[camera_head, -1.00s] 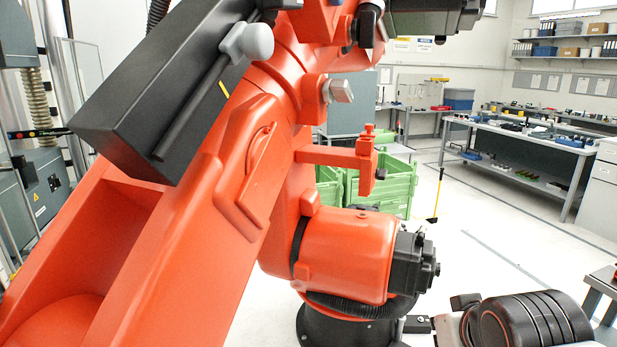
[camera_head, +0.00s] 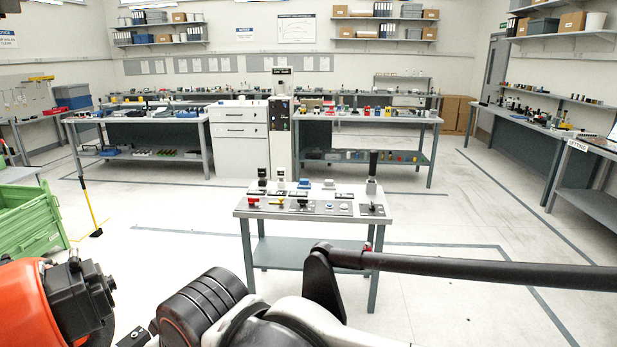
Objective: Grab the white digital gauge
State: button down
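A small grey work table (camera_head: 250,212) stands in the middle of the room, a short way in front of me. Several small items stand in two rows on its top, too small to read clearly. A white-and-blue piece (camera_head: 304,184) and a small white piece (camera_head: 328,184) stand in its back row. I cannot tell which item, if any, is the white digital gauge. My gripper is not in view; only black and white parts of my own arm cross the bottom of the picture.
An orange robot machine (camera_head: 25,305) is at the lower left, with green crates (camera_head: 28,218) behind it. A tall white cabinet (camera_head: 282,135) and long benches (camera_head: 375,115) line the back. More benches (camera_head: 530,130) stand right. The floor around the small table is clear.

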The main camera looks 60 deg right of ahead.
aim_at(280, 172)
jog(key=z, duration=1.65)
jog(key=i+l, duration=0.2)
jog(key=i, duration=0.3)
jog(key=i+l, duration=0.2)
jog(key=i, duration=0.35)
jog(key=i+l+u, duration=0.1)
jog(key=i, duration=0.4)
jog(key=i+l, duration=0.3)
jog(key=i, duration=0.25)
